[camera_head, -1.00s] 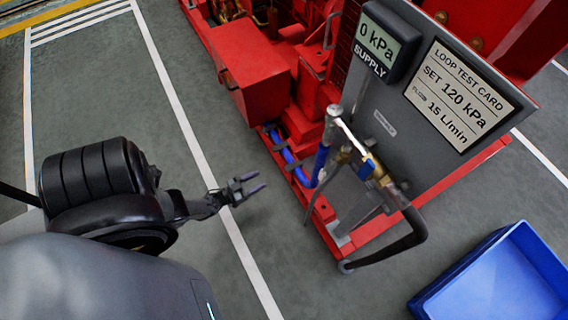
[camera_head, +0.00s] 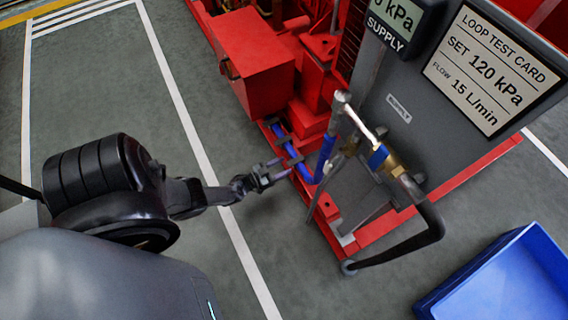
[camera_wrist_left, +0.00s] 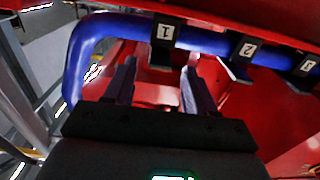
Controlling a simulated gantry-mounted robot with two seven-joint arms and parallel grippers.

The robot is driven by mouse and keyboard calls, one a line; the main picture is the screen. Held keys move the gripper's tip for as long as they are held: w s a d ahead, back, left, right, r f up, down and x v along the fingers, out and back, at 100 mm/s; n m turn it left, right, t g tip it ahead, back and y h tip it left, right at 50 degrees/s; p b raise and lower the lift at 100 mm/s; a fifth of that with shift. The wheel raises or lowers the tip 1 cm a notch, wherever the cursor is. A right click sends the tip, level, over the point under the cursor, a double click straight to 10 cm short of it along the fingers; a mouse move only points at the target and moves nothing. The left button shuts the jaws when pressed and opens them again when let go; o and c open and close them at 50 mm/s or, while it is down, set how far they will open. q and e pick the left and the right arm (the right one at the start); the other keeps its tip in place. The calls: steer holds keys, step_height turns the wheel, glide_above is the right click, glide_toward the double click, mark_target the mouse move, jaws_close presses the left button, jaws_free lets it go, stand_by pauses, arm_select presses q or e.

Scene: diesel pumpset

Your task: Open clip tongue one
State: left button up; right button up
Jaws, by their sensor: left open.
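A blue hose (camera_head: 302,167) runs along the red base of the pumpset, held by dark clips. In the left wrist view the hose (camera_wrist_left: 120,26) passes through the clip marked 1 (camera_wrist_left: 165,42), the clip marked 2 (camera_wrist_left: 243,55) and a third clip (camera_wrist_left: 305,66) at the right edge. My left gripper (camera_head: 278,170) is close to the hose at its lower end. In the left wrist view its fingers (camera_wrist_left: 158,85) are open and empty, one on each side below clip 1. I cannot tell whether they touch the clip. My right gripper is not in view.
The grey panel (camera_head: 440,150) carries the test card (camera_head: 488,72) and supply display (camera_head: 388,22). A brass valve (camera_head: 392,165) with a black hose (camera_head: 432,222) stands in front. A blue bin (camera_head: 505,280) is at lower right. The left floor is clear.

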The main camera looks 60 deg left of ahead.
arm_select(q)
steer(key=shift+w, duration=0.65)
jaws_close()
